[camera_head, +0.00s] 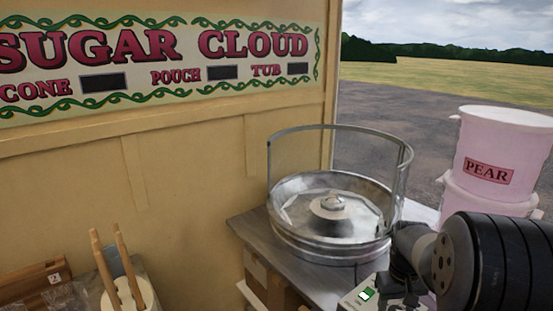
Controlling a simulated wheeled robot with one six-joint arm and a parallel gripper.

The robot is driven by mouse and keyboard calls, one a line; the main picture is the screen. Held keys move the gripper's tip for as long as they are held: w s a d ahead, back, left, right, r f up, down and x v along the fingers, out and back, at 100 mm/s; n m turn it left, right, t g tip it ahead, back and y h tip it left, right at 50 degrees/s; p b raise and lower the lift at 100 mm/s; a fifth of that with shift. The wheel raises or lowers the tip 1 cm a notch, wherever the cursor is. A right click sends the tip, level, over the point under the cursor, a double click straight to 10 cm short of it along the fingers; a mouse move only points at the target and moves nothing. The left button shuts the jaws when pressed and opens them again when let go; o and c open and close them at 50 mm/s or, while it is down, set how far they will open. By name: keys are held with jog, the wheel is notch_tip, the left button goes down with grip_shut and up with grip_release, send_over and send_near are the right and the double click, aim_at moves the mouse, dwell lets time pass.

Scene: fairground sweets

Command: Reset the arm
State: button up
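My arm reaches in from the lower right in the head view, its dark rounded joint large at the right edge. My gripper (397,291) is the small dark part at the arm's end, low in the picture. It sits just in front of the candy-floss machine (290,250), close to a pale control box (352,302) with a green switch (366,294). The fingers are small and partly cut off by the lower edge, so I cannot tell whether they are open or hold anything. Whether the gripper touches the box is also unclear.
The machine's metal bowl has a clear guard (408,165) and stands on a grey counter (250,235). Pink tubs, one labelled PEAR (500,135), are stacked at right beside my arm. Wooden sticks (103,265) stand in a holder at lower left. A yellow wall (200,180) closes the back.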

jog(key=shift+n+b, duration=0.45)
jog(key=shift+n, duration=1.55)
jog(key=shift+a, duration=0.1)
